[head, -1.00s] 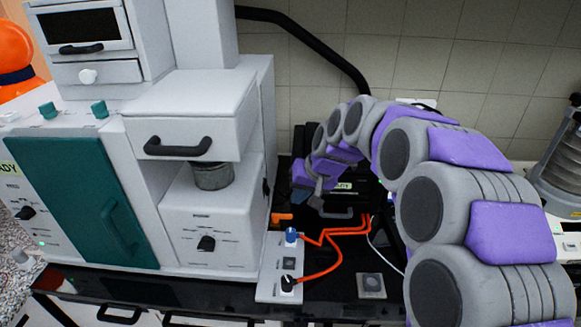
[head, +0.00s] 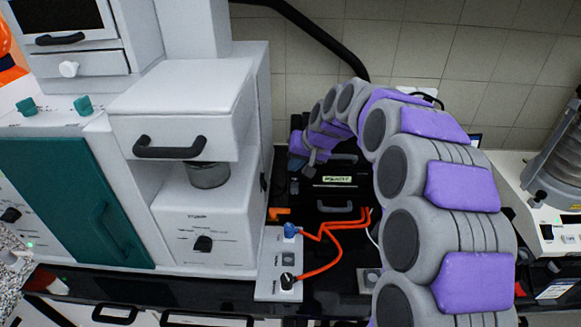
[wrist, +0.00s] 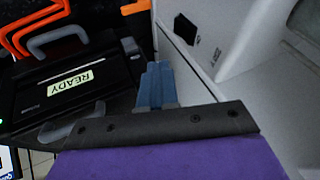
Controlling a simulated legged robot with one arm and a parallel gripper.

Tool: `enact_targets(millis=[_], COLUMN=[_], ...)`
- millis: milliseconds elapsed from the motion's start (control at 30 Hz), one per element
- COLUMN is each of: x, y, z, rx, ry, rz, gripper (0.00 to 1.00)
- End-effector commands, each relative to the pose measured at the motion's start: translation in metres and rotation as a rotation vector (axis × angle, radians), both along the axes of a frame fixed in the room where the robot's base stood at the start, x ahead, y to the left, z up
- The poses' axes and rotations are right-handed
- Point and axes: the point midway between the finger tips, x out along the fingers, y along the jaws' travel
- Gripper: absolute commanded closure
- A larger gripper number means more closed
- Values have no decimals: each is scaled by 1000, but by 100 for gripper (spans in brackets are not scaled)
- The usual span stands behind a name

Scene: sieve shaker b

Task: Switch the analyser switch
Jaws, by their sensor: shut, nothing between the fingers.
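A large white machine with a teal door (head: 70,200) stands at the left in the head view. A small black switch (head: 263,182) is on its right side wall. In the wrist view, a black switch (wrist: 185,28) shows on a white wall at the upper right, with a smaller dark mark beside it. I cannot tell from a label which switch is the analyser's. My gripper (head: 297,165) is right of that wall in the head view. Its blue fingers (wrist: 155,85) are shut and empty in the wrist view, apart from the switch.
A black case labelled READY (wrist: 67,85) lies beside my gripper; its grey handle shows. Orange cables (head: 335,235) run to a white panel with knobs (head: 278,265) at the front. A black pipe (head: 320,40) runs along the tiled wall behind. A grey apparatus (head: 560,160) stands far right.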

Motion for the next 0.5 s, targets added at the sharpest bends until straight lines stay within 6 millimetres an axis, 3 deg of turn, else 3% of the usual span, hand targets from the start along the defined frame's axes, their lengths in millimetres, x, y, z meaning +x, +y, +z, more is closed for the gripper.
enact_targets(millis=[500], x=[31], y=[33], z=[-80], rx=[1], ry=[0], rz=[0], gripper=[100])
